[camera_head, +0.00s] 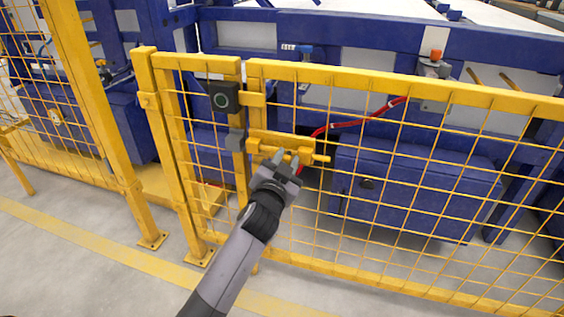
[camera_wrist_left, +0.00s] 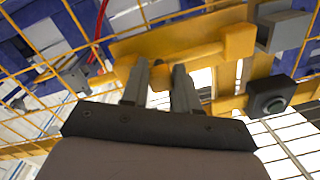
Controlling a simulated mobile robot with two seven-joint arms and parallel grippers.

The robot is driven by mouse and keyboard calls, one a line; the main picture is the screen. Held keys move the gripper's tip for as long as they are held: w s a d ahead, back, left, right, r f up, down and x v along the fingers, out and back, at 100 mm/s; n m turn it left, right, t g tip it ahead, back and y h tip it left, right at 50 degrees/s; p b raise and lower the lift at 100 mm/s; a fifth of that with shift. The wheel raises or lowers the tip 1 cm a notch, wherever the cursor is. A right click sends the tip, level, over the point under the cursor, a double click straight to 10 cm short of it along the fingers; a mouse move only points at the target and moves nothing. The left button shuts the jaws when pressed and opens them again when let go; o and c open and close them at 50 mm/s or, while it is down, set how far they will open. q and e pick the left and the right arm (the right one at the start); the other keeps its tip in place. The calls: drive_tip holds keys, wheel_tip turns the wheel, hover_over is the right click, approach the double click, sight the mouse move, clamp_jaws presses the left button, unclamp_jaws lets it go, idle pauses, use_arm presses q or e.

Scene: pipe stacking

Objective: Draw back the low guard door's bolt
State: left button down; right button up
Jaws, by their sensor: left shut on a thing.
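The low guard door (camera_head: 420,92) is a yellow framed mesh panel, standing in line with the fence post on its left. Its yellow bolt (camera_head: 319,158) lies level on a yellow plate (camera_head: 280,138) near the door's left edge. A grey block (camera_head: 236,140) sits on the post side, close to the bolt's left end; I cannot tell whether the bolt is inside it. My left gripper (camera_head: 287,159) is shut on the bolt's handle. In the left wrist view the yellow handle shows between the fingers (camera_wrist_left: 161,78), and the grey block (camera_wrist_left: 284,30) is at the upper right.
A black box with a round green-ringed button (camera_head: 223,97) sits above the grey block. Blue machinery (camera_head: 410,185) and a red cable (camera_head: 365,120) are behind the mesh. Grey floor (camera_head: 90,285) with a yellow line is free in front of the fence.

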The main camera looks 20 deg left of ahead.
use_arm(q)
drive_tip(key=shift+d, duration=0.25)
use_arm(e)
drive_tip(key=shift+a, duration=0.1)
use_arm(q)
drive_tip(key=c, duration=0.9)
unclamp_jaws()
drive_tip(key=shift+d, duration=0.1)
drive_tip(key=shift+o, duration=0.2)
use_arm(e)
drive_tip(key=shift+r, duration=0.1)
use_arm(q)
drive_tip(key=shift+s+a, duration=0.15)
drive_tip(key=shift+a, duration=0.05)
use_arm(e)
drive_tip(key=shift+s, duration=0.15)
